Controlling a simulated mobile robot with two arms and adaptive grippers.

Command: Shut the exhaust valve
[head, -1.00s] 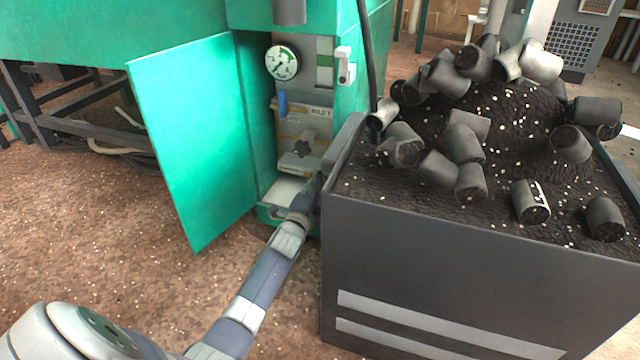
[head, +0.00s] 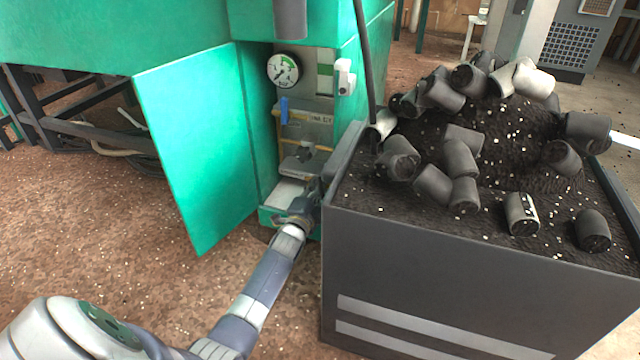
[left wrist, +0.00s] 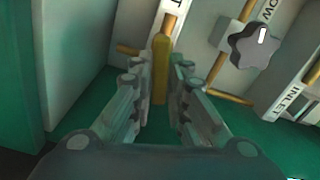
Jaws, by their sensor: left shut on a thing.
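The valve panel sits in the recess of the green machine. My left gripper (left wrist: 159,80) is shut on a yellow lever (left wrist: 160,62), whose near end lies between its fingers in the left wrist view. The lever looks roughly in line with a thin brass pipe (left wrist: 171,22) above it. A white label beside that pipe shows only a final "T". In the head view my left gripper (head: 310,193) reaches low into the recess, and its fingertips and the lever are hard to make out there. My right gripper is not in view.
A dark knob (left wrist: 254,46) and an "INLET" label (left wrist: 291,100) are to the right in the wrist view. A gauge (head: 284,69) and a blue lever (head: 284,110) are higher up. An open green door (head: 195,150) and a dark bin (head: 450,265) flank my arm.

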